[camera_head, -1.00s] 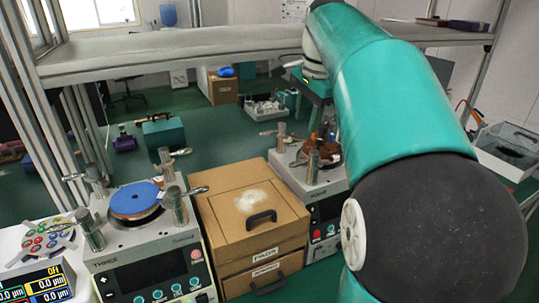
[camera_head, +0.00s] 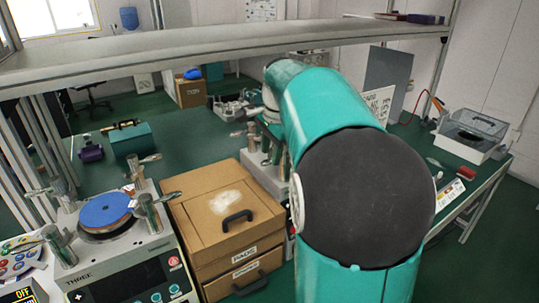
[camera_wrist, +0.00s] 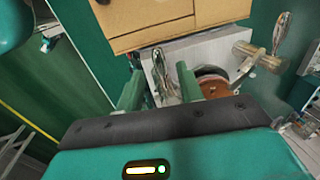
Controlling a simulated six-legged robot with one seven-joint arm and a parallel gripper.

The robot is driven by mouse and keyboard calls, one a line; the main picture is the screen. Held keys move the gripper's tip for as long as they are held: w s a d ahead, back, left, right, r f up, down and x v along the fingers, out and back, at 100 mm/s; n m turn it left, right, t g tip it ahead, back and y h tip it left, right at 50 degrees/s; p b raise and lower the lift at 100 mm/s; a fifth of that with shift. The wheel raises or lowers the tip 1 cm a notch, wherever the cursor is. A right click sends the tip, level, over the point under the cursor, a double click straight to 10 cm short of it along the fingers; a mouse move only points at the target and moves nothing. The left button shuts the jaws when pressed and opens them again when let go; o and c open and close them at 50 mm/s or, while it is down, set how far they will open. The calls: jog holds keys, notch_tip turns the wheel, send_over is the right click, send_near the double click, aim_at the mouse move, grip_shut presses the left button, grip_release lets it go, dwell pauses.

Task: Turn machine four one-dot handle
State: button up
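Machine four (camera_head: 258,176) is a grey lapping machine right of the wooden drawer box, mostly hidden behind my arm in the head view. In the wrist view its grey top (camera_wrist: 205,48) shows, with a brown disc (camera_wrist: 212,84) and metal posts with lever handles. One silver handle (camera_wrist: 160,72) shows between my fingers' lines; another handle (camera_wrist: 279,34) is on the post at the right. I cannot make out dots on either. My gripper (camera_wrist: 158,80) is open, its two green fingers apart near the machine top. Contact with the handle cannot be told.
Machine three (camera_head: 115,262) with a blue disc (camera_head: 106,209) stands left. The wooden drawer box (camera_head: 222,196) stands between the machines. A grey shelf beam (camera_head: 190,46) crosses above. A side table (camera_head: 455,180) with a clear box (camera_head: 470,130) is at right.

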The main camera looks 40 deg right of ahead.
jog(key=shift+w+a+f, duration=0.1)
jog(key=shift+w+f, duration=0.1)
jog(key=shift+f, duration=0.65)
grip_shut()
